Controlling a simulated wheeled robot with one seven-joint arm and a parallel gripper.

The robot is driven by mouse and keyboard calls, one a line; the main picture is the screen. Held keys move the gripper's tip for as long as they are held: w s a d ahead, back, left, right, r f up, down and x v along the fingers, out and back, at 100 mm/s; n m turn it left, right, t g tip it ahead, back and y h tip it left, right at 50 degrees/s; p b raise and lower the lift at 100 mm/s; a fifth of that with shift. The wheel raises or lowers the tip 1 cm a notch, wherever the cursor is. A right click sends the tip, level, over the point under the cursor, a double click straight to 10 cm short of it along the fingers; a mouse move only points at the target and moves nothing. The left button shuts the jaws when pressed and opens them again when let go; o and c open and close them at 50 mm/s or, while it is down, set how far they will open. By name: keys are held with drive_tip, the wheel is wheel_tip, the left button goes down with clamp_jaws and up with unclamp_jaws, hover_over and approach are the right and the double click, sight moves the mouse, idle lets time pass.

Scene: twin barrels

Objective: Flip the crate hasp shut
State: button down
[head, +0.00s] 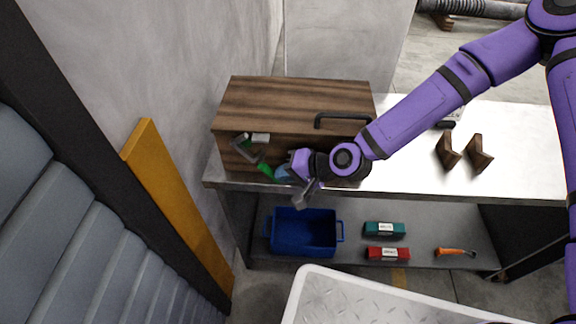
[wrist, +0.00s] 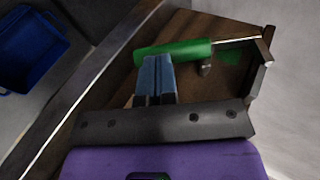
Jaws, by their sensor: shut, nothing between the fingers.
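The wooden crate (head: 290,100) stands on the bench with its lid down and a black handle on it. The hasp, with a green grip (head: 265,170), is on the crate's front face at the left, near a grey bracket (head: 243,147). In the wrist view the green grip (wrist: 175,52) lies across the wood, with a thin metal rod running right toward a dark bracket (wrist: 264,60). My gripper (head: 282,173) is at the crate front, just right of the green grip. Its blue fingertips (wrist: 154,68) are shut and empty, close to the grip; I cannot tell whether they touch.
The bench top (head: 410,160) is clear right of the crate up to two brown wedge blocks (head: 462,152). The lower shelf holds a blue bin (head: 304,232), teal and red boxes (head: 388,254) and an orange tool (head: 455,252). A wall and yellow post (head: 175,205) stand left.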

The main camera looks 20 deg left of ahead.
drive_tip(key=shift+s+a+f+y, duration=0.1)
drive_tip(key=shift+a+f+y, duration=0.2)
drive_tip(key=shift+f, duration=0.2)
drive_tip(key=shift+s+a+f+y, duration=0.1)
drive_tip(key=shift+a+f+y, duration=0.15)
drive_tip(key=shift+f, duration=0.2)
drive_tip(key=shift+a+f, duration=0.5)
drive_tip(key=shift+s+a, duration=0.1)
drive_tip(key=shift+s, duration=0.05)
drive_tip(key=shift+f, duration=0.1)
